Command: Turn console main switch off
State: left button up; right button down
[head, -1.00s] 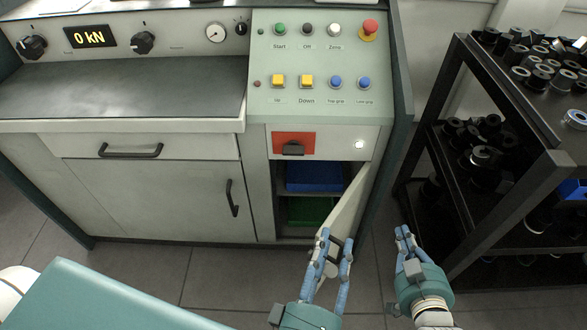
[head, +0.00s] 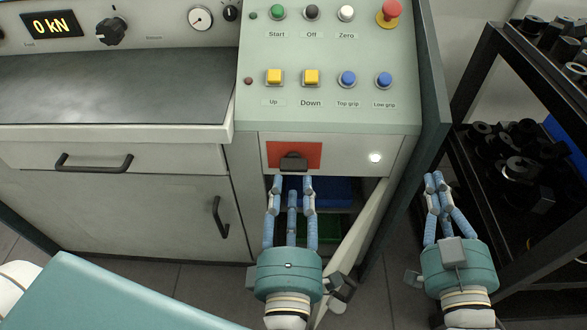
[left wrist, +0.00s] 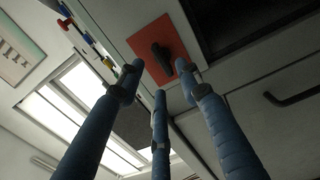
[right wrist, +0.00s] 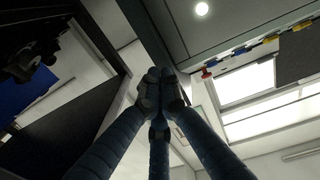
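The main switch, a black handle (head: 293,160) on a red plate (head: 314,150), is on the console's front below the button panel. The handle looks roughly horizontal in the head view. The left wrist view shows the handle (left wrist: 162,60) and its red plate (left wrist: 148,36) just beyond the fingertips. My left gripper (head: 292,184) is open and empty just below the switch, its fingers spread on either side of the handle. Contact cannot be told. My right gripper (head: 433,182) is off to the right, its fingertips together with nothing between them.
A white lamp (head: 375,157) glows right of the switch. Above are yellow and blue buttons and a red mushroom button (head: 390,10). An open cabinet door (head: 358,232) stands close right of my left gripper. A black rack (head: 470,110) of dark parts stands at the right.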

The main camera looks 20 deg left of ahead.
aim_at(293, 170)
pick_arm(q)
jog(key=x, duration=0.5)
jog(key=shift+w+a, duration=0.1)
jog(key=shift+w, duration=0.2)
grip_shut()
